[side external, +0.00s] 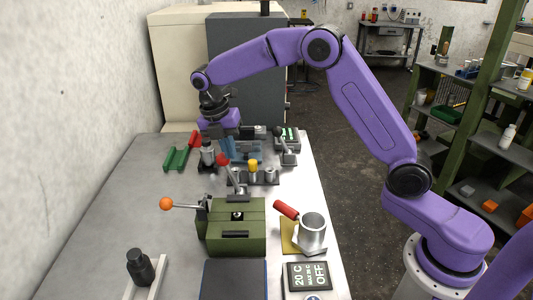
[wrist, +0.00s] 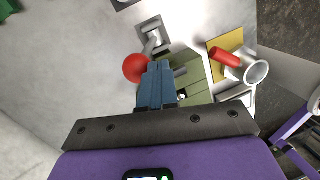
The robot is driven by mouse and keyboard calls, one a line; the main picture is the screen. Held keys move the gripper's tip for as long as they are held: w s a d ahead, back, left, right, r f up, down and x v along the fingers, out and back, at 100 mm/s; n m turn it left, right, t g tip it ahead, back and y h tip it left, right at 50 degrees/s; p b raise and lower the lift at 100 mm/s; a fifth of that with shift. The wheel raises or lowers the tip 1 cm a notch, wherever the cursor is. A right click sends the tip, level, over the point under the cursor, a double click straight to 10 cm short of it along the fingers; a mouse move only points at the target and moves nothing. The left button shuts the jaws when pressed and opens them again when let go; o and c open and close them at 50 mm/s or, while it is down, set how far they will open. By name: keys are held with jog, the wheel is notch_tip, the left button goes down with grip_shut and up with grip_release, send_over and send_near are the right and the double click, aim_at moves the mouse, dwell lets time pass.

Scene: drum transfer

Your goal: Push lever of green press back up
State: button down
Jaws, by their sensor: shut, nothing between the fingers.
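The green press (side external: 235,228) is a squat box standing on the metal table. A lever with an orange ball (side external: 166,203) sticks out level to its left. A lever with a red ball (side external: 222,160) rises at the back of the press, its rod tilted left. My gripper (side external: 228,153) is shut and empty, with blue fingers pointing down, behind the press. In the wrist view the fingertips (wrist: 160,68) appear close beside the red ball (wrist: 136,68); whether they touch I cannot tell. They hide part of the press (wrist: 195,82). The orange ball is not visible there.
A metal cup (side external: 312,232) with a red handle stands right of the press, by a yellow plate (side external: 289,236). A display box (side external: 307,276) is at the front right. A black weight (side external: 140,267) is front left.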

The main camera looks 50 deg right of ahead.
jog(key=shift+w+a+f+g+h, duration=0.2)
jog(key=shift+w+a+g+h, duration=0.15)
jog(key=shift+a, duration=0.1)
jog(key=w+a, duration=0.1)
jog(key=w+a+f, duration=0.1)
jog(key=a, duration=0.1)
jog(key=shift+w+f, duration=0.15)
jog(key=shift+w, duration=0.25)
jog(key=shift+s, duration=0.1)
jog(key=s+d+r, duration=0.2)
jog(key=r, duration=0.1)
jog(key=shift+s+r, duration=0.1)
jog(key=shift+s, duration=0.2)
jog(key=w+a+v, duration=0.1)
jog(key=v, duration=0.9)
jog(key=shift+f, duration=0.3)
